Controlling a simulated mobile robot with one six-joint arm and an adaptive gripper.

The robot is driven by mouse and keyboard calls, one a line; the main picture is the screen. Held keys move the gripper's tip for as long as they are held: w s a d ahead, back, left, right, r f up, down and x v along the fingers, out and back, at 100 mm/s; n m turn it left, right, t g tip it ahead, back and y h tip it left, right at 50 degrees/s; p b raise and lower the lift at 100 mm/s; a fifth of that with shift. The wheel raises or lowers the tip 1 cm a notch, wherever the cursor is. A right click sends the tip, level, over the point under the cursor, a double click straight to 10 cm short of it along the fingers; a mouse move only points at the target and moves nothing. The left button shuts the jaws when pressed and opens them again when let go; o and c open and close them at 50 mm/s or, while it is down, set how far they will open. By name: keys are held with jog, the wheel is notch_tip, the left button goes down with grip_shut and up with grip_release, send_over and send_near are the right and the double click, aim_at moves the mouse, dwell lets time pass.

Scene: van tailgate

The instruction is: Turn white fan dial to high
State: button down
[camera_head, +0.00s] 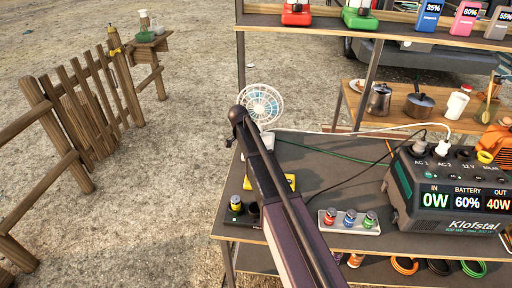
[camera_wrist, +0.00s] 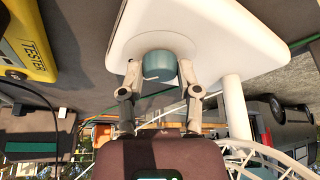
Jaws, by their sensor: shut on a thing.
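The white fan shows in the head view with its blue-bladed caged head (camera_head: 262,103) behind the end of my arm. In the wrist view its white base (camera_wrist: 205,38) fills the upper middle, with the stem at the right. A teal dial (camera_wrist: 160,66) with a small white pointer mark sits on the base. My gripper (camera_wrist: 160,88) has one finger on each side of the dial and is shut on it. In the head view my arm hides the dial and the fingers. I cannot read any setting labels.
A yellow tester (camera_wrist: 28,38) lies close to the fan base. A tray of small coloured cells (camera_head: 348,221) sits at the front edge. Cables cross the tabletop.

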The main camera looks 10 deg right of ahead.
jog(key=shift+m+g, duration=0.3)
jog(key=shift+m, duration=0.2)
jog(key=shift+c, duration=1.5)
grip_release()
jog(key=shift+f, duration=0.1)
jog(key=shift+n, duration=0.3)
